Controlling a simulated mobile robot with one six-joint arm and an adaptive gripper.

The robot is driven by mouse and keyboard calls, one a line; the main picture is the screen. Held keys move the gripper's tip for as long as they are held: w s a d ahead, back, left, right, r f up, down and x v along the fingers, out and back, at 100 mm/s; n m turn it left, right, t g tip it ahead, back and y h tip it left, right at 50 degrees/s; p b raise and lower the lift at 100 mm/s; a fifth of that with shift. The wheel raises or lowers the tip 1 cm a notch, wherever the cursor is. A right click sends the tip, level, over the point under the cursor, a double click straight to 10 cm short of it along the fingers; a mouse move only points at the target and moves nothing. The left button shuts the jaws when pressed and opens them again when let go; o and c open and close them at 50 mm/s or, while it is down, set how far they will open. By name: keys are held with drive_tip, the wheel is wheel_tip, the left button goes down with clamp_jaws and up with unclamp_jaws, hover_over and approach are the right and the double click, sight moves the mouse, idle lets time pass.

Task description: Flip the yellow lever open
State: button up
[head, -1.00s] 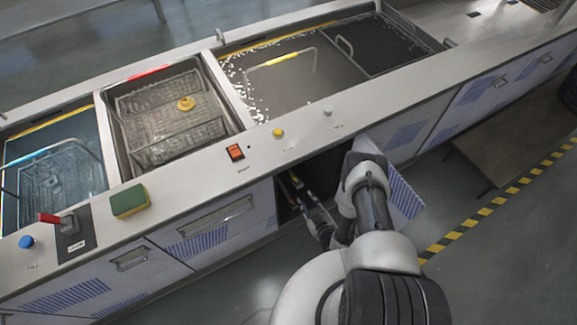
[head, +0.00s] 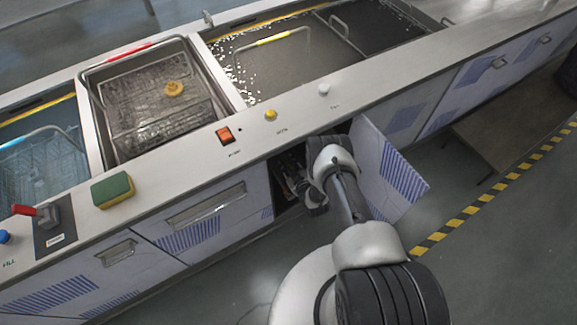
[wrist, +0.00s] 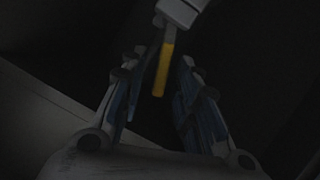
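The yellow lever (wrist: 163,70) shows in the wrist view, hanging from a pale fitting (wrist: 183,11) at the top of the dark cabinet. My gripper (wrist: 156,88) is open, with one finger on each side of the lever's lower end. I cannot tell whether either finger touches it. In the head view my gripper (head: 291,180) reaches into the open cabinet under the counter, mostly in shadow. The lever is hidden there.
The cabinet door (head: 390,170) stands open just right of my arm. The counter's front panel (head: 205,215) is left of the opening.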

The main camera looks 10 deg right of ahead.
drive_tip(key=shift+w, duration=0.25)
drive_tip(key=shift+c, duration=0.5)
clamp_jaws()
drive_tip(key=shift+f, duration=0.1)
